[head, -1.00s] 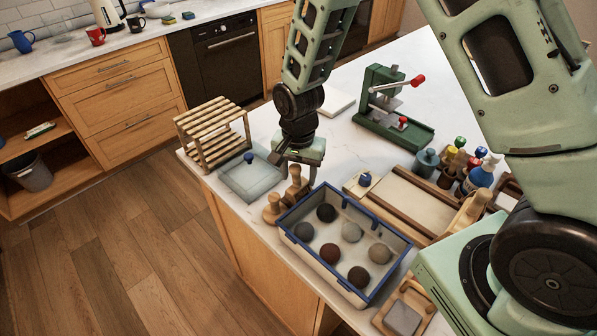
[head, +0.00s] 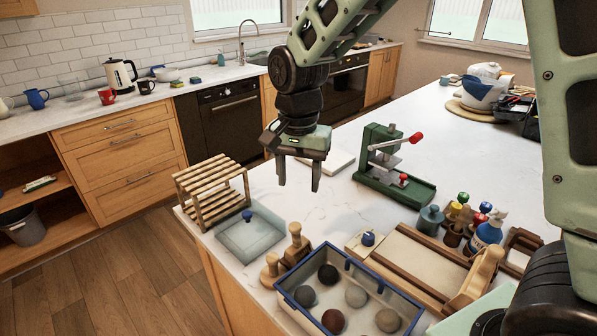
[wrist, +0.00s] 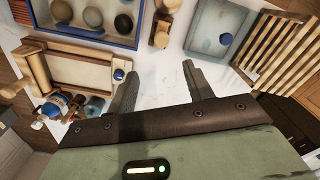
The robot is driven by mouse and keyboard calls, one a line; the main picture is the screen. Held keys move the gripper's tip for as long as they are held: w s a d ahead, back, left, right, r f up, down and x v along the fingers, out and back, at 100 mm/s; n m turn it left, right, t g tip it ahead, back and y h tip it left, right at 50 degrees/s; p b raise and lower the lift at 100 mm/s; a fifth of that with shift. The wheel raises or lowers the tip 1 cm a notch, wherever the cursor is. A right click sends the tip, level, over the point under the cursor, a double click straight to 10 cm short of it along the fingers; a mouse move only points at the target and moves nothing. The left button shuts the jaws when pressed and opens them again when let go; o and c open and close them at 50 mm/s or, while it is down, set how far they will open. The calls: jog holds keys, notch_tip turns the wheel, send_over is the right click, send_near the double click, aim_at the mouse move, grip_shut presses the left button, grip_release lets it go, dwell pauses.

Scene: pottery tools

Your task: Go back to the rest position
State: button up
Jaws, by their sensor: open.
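My gripper (head: 298,172) is open and empty. It hangs fingers-down above the white counter, clear of everything, between the lidded glass box and the green press in the head view. In the wrist view, my gripper's two fingers (wrist: 163,85) are spread apart with only bare counter between them.
A wooden rack (head: 212,190), a glass box with a blue knob (head: 250,237), wooden stamps (head: 296,246) and a blue-rimmed tray of clay balls (head: 408,296) line the near side. A green press (head: 392,182), slab boards (head: 415,262) and bottles (head: 489,232) stand right. A pale tile (head: 334,160) lies behind.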

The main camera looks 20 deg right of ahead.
jog(key=s+a+f+n+b, duration=0.1)
jog(key=s+a+n, duration=0.2)
jog(key=s+n, duration=0.5)
jog(key=s+a+f+n+b, duration=0.2)
jog(key=s+n, duration=0.5)
jog(key=s, duration=0.9)
jog(key=shift+a+n+y, duration=0.3)
jog(key=shift+a+n, duration=0.1)
jog(key=shift+a, duration=0.2)
jog(key=shift+d, duration=0.1)
